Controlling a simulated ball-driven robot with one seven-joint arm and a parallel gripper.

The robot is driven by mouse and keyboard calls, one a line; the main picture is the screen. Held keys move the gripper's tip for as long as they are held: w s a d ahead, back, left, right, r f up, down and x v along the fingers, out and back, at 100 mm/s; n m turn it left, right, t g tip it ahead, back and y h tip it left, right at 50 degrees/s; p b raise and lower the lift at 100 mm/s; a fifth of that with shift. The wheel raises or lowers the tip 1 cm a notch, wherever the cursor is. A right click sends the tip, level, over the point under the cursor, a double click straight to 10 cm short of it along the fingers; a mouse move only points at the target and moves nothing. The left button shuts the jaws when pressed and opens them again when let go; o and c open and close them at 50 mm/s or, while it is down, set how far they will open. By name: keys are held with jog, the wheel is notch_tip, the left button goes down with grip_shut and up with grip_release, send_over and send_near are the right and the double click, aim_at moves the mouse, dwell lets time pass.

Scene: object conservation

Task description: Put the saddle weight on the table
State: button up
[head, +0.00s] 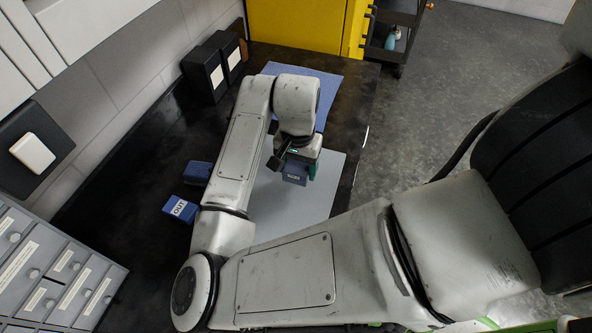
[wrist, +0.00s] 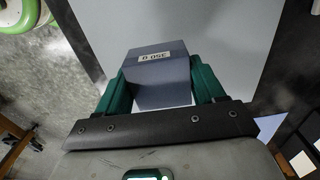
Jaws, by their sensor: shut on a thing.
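The saddle weight looks to be the blue-grey block (wrist: 158,72) with a small white label, seen upside down in the wrist view. In the head view the same block (head: 294,178) shows below my wrist. My gripper (wrist: 163,85) is shut on it, with a green finger on each side. The block is over a pale grey sheet (head: 305,205) on the black table (head: 110,185). I cannot tell whether its underside touches the sheet.
A blue block marked OUT (head: 180,209) and another blue piece (head: 197,173) lie left of my arm. A blue mat (head: 328,88) lies farther back. Black boxes (head: 203,72) stand by the wall. Grey drawers (head: 50,275) are at lower left.

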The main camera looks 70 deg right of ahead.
aim_at(296, 174)
jog(key=shift+w+d+f, duration=0.15)
jog(key=shift+d+f, duration=0.1)
jog(key=shift+f, duration=0.1)
jog(key=shift+w+d+f, duration=0.1)
jog(key=shift+f, duration=1.65)
jog(key=shift+f, duration=0.2)
jog(key=o, duration=1.3)
jog(key=shift+r, duration=0.1)
